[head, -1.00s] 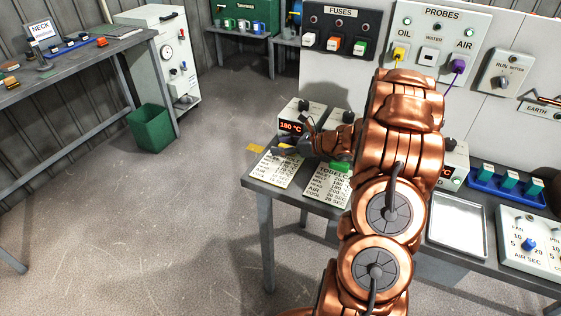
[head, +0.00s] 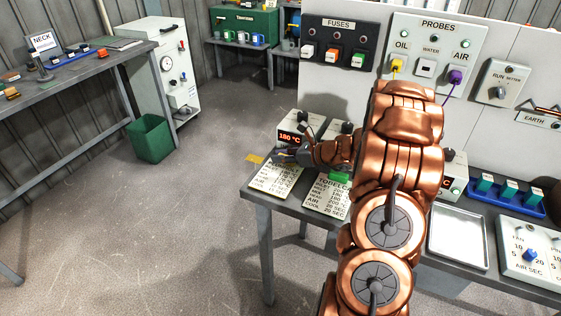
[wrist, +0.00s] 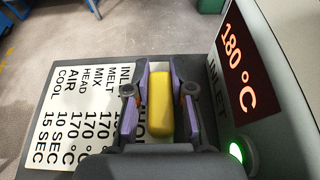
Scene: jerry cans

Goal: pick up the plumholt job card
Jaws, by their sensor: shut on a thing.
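My gripper (head: 286,155) is at the far end of the left job card (head: 272,180), by the table's left end. In the wrist view, its purple-padded fingers (wrist: 158,88) are shut on both sides of a yellow grip block (wrist: 160,112). The block is at the title end of the white card (wrist: 88,108). The title is mostly hidden by the fingers; its visible letters fit PLUMHOLT. Lines such as MELT, MIX, HEAD, AIR and COOL are readable. The card appears flat on the table. I cannot tell any gap under it.
A second card (head: 326,196), headed TOBELCO, with a green block (head: 340,178), lies just right. A controller reading 180 °C (head: 293,137) stands close behind my gripper; its INLET side shows in the wrist view (wrist: 240,75). A metal tray (head: 458,238) sits right of my arm.

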